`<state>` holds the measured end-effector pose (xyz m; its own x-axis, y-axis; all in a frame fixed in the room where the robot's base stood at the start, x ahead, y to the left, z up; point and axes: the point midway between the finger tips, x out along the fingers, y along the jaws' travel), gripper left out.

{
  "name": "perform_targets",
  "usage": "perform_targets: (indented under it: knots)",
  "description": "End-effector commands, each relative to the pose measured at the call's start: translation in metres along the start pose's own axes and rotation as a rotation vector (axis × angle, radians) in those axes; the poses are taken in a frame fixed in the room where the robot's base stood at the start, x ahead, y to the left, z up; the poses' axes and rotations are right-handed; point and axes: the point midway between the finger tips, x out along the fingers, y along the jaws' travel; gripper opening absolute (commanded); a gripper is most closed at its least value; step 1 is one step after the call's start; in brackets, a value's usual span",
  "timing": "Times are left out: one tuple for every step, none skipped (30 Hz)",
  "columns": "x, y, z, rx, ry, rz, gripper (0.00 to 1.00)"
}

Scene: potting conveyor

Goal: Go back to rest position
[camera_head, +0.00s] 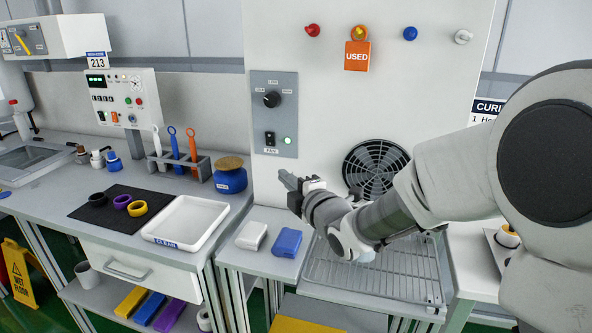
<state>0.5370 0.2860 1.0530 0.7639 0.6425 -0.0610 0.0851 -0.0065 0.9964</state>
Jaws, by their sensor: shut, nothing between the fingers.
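My gripper (290,182) is at the end of my grey arm, which reaches in from the right. It is shut and empty, held in front of the tall white panel (325,110). It is just below the grey control plate (274,113) with a black knob, a black switch and a lit green lamp. The fingertips point left toward the panel's left part. I cannot tell whether they touch the panel.
Below are a white block (251,236), a blue block (287,242) and a wire rack (395,278). A blue jar (230,180), tool holder (186,167) and white tray (188,221) stand left. A fan grille (376,168) is behind my wrist. A yellow floor sign (22,275) stands lower left.

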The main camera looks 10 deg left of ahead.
Motion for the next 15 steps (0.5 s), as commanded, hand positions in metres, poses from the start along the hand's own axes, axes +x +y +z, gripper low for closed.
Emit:
perform_targets:
  knots:
    - [-0.004,0.002,0.004,0.012,-0.015,-0.010,0.00]
    - [-0.007,0.004,0.008,0.025,-0.028,-0.021,0.00]
    - [-0.012,0.006,0.014,0.050,-0.053,-0.041,0.00]
    - [-0.018,0.008,0.019,0.074,-0.078,-0.059,0.00]
    - [-0.025,0.009,0.026,0.104,-0.107,-0.079,0.00]
    - [-0.036,0.011,0.036,0.152,-0.152,-0.109,0.00]
    - [-0.046,0.013,0.044,0.192,-0.191,-0.130,0.00]
    - [-0.056,0.014,0.052,0.237,-0.232,-0.152,0.00]
    - [-0.072,0.015,0.061,0.300,-0.288,-0.179,0.00]
    - [-0.084,0.016,0.068,0.350,-0.331,-0.197,0.00]
    - [-0.097,0.016,0.075,0.399,-0.375,-0.213,0.00]
    - [-0.114,0.016,0.082,0.469,-0.433,-0.231,0.00]
    - [-0.128,0.016,0.087,0.520,-0.477,-0.243,0.00]
    - [-0.142,0.015,0.091,0.575,-0.522,-0.253,0.00]
    - [-0.161,0.014,0.095,0.648,-0.580,-0.265,0.00]
